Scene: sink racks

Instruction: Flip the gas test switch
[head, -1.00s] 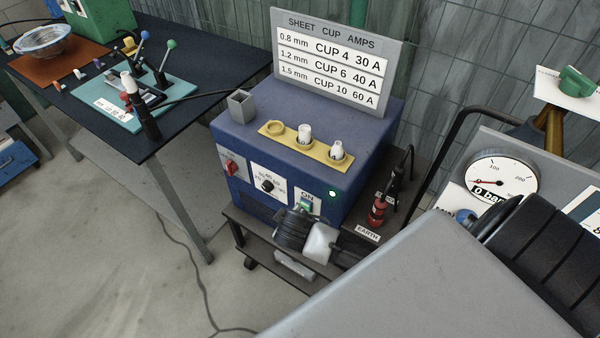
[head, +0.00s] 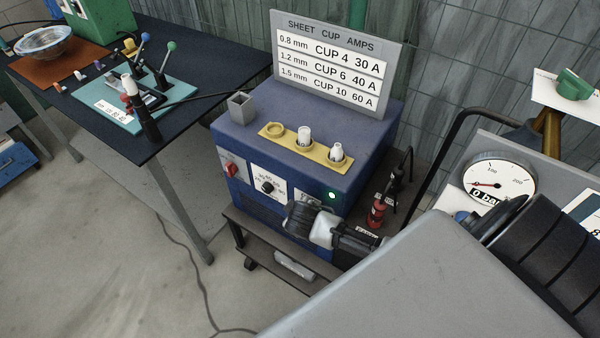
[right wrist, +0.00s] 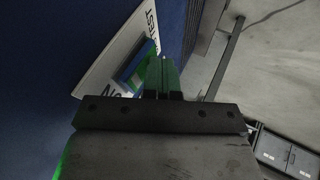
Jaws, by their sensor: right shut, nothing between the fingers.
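The blue power unit (head: 265,215) stands on a dark cart, with a white switch plate (head: 308,197) on its front right. My right gripper (head: 300,215) is in front of this plate and covers most of it in the head view. My left gripper is out of view.
A red knob (head: 231,169) and a black dial (head: 267,187) sit left of the plate; a green lamp (head: 332,196) is lit above right. A red torch holder (head: 377,212) stands to the right. A pressure gauge (head: 499,180) reads 0 bar.

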